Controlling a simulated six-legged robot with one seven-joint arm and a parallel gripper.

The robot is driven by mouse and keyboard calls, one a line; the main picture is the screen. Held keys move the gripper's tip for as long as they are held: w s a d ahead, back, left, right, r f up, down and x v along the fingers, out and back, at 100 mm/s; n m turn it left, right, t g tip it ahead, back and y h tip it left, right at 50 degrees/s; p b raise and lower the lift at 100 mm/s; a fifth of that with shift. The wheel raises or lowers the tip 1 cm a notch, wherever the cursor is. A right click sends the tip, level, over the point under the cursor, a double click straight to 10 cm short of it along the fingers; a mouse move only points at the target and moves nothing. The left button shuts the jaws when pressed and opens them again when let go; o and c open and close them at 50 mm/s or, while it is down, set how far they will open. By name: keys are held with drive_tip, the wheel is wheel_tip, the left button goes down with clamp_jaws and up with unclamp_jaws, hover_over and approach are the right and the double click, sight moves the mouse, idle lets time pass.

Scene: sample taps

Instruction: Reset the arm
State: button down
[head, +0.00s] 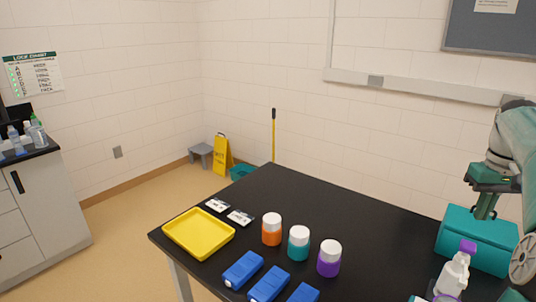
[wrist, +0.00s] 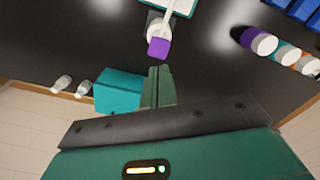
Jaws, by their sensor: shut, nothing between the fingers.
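My gripper (wrist: 158,72) shows in the wrist view with its green fingers together and nothing between them. In the head view my gripper (head: 484,212) is at the right, pointing down in front of or above a teal box (head: 470,240) on the black table. The teal box also shows in the wrist view (wrist: 117,92), left of the fingers. A white bottle with a purple top (head: 455,272) stands nearer the front; its purple top (wrist: 158,47) is just beyond my fingertips in the wrist view.
The black table (head: 330,200) holds a yellow tray (head: 198,233), two white cards, orange (head: 271,230), teal (head: 298,243) and purple (head: 329,259) jars with white lids, and blue blocks (head: 268,284). A yellow floor sign (head: 221,155) and grey stool stand by the wall. A cabinet is at left.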

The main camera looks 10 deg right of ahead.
drive_tip(key=w+a+n+t+h, duration=0.2)
drive_tip(key=w+a, duration=0.1)
drive_tip(key=a, duration=2)
drive_tip(key=s+a+f+t, duration=0.1)
drive_tip(key=s+a+f, duration=0.1)
drive_tip(key=a, duration=0.4)
drive_tip(key=s+a+f+n+t+y, duration=0.1)
drive_tip(key=s+a+f, duration=0.2)
drive_tip(key=s+a, duration=0.2)
drive_tip(key=s+a+f+t+y, duration=0.1)
drive_tip(key=s+a+f, duration=0.2)
drive_tip(key=a, duration=0.4)
drive_tip(key=shift+s+f+n+t, duration=0.25)
drive_tip(key=shift+s+n+t, duration=0.05)
drive_tip(key=shift+s+n, duration=0.1)
